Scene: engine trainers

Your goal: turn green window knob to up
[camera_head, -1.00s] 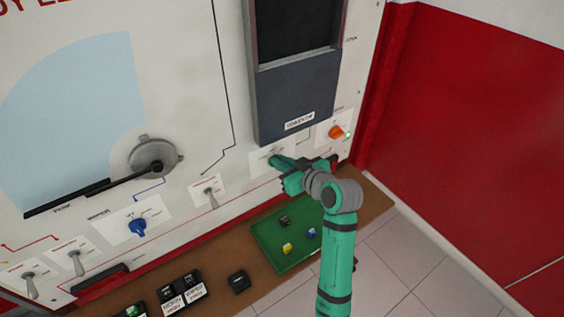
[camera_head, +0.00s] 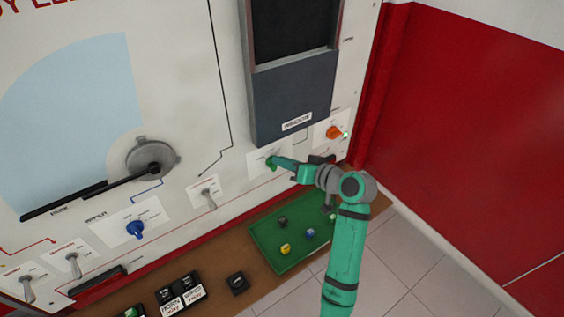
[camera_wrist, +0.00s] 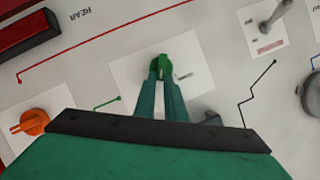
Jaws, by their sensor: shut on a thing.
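The green window knob (camera_head: 271,163) sits on a white label plate on the lower part of the panel, under the dark window unit (camera_head: 292,95). In the wrist view the green knob (camera_wrist: 164,66) shows between my fingertips. My gripper (camera_head: 275,161) reaches it from the right, and its fingers are shut on the knob. In the wrist view my gripper (camera_wrist: 161,74) has one finger on each side of the knob. The fingers hide part of the knob and of the label, so the knob's exact pointing direction is hard to tell.
A toggle switch (camera_head: 208,198) and a blue knob (camera_head: 135,229) are to the left. A green tray (camera_head: 266,257) with small cubes lies on the brown shelf below. Floor is free at the right.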

